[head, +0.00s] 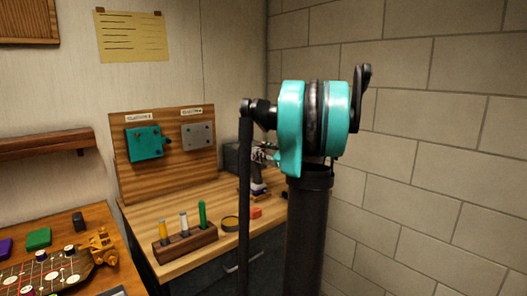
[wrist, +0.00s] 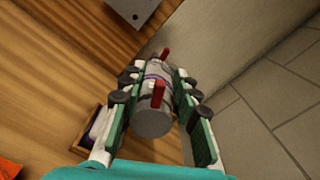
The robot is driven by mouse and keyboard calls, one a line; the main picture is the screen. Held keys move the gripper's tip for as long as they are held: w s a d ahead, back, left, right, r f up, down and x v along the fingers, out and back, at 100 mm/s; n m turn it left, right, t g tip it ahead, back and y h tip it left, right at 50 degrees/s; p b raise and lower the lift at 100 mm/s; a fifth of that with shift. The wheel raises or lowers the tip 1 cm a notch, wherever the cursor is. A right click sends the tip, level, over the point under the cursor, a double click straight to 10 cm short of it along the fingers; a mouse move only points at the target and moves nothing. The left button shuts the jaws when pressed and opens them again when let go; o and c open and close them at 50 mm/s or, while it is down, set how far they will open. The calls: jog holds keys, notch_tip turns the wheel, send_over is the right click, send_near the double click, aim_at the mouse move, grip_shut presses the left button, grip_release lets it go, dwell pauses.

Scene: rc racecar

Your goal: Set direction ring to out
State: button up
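A grey cylindrical tool body with red tabs (wrist: 154,120) lies between the fingers of my gripper (wrist: 155,78) in the wrist view. One red tab stands near its close end and another near its far end. The green-padded fingers are on either side of the body. I cannot tell whether the fingertips touch it. In the head view my gripper (head: 262,154) is low over the back right of the bench, partly hidden by my arm. A dark tool on a stand (head: 258,186) shows just below it. I cannot make out a direction ring or its marking.
A wooden backboard (head: 118,165) stands behind. A block wall (head: 430,160) closes the right side.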

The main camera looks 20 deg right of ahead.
jog(key=shift+s, duration=0.1)
jog(key=v, duration=1.1)
jog(key=shift+s+d, duration=0.15)
jog(key=shift+s, duration=0.25)
